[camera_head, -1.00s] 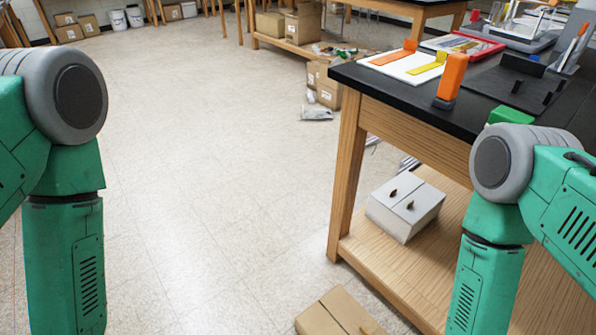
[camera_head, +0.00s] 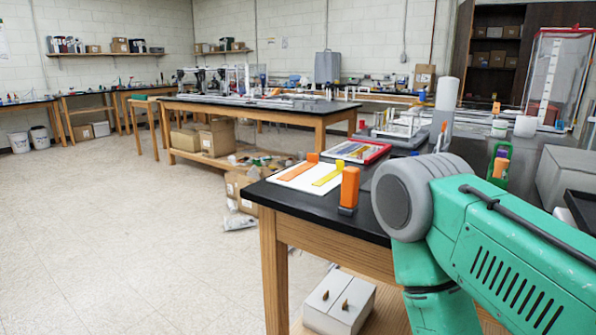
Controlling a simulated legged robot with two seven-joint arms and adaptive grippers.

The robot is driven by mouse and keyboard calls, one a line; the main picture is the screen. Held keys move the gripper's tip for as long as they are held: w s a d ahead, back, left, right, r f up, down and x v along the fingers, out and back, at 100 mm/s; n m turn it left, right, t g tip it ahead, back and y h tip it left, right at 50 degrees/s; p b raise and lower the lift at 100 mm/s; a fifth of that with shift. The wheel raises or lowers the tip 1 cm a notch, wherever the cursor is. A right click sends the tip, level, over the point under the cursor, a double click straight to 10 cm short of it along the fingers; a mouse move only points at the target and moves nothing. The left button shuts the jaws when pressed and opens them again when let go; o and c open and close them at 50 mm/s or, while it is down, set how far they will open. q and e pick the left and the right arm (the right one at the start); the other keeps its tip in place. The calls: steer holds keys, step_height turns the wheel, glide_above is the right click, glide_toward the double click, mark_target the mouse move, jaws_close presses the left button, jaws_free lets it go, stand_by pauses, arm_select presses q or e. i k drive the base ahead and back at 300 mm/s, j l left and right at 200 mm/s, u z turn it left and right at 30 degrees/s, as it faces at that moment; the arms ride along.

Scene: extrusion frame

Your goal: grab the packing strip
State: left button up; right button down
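An orange strip (camera_head: 296,173) and a yellow strip (camera_head: 328,178) lie on a white sheet (camera_head: 300,184) near the left corner of the black-topped table (camera_head: 262,194). Each strip has a raised tab at its far end. I cannot tell which of these, if either, is the packing strip. My green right arm comes in from the right, over the near part of the table, and hides some of the top. Neither of my grippers is in view. My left arm is also out of view.
An upright orange block (camera_head: 349,186) stands beside the yellow strip. A red-rimmed tray (camera_head: 358,151) lies behind. A light grey box (camera_head: 338,301) is on the lower shelf. Cardboard boxes (camera_head: 240,190) stand by the table. The floor (camera_head: 120,240) at left is mostly clear.

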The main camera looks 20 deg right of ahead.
mark_target(312, 159)
steer(key=i+j+u, duration=0.2)
steer(key=j, duration=0.2)
steer(key=i+j+u, duration=0.2)
steer(key=i+j, duration=0.2)
steer(key=i+j+u, duration=0.15)
steer(key=i, duration=0.25)
steer(key=i+j+u, duration=0.2)
steer(key=i, duration=0.25)
steer(key=i+j+u, duration=0.15)
steer(key=i, duration=0.3)
steer(key=i+z, duration=0.3)
steer(key=z, duration=0.2)
steer(key=i+j+z, duration=0.1)
steer(key=i+z, duration=0.2)
steer(key=z, duration=0.2)
steer(key=i+j+z, duration=0.2)
steer(key=z, duration=0.3)
steer(key=i+z, duration=0.15)
steer(key=z, duration=0.3)
steer(key=i+z, duration=0.15)
steer(key=z, duration=0.25)
steer(key=i+j+z, duration=0.1)
steer(key=z, duration=0.35)
steer(key=i+j+z, duration=0.15)
steer(key=z, duration=0.3)
steer(key=i+j+z, duration=0.1)
steer(key=z, duration=0.3)
steer(key=k+j, duration=0.05)
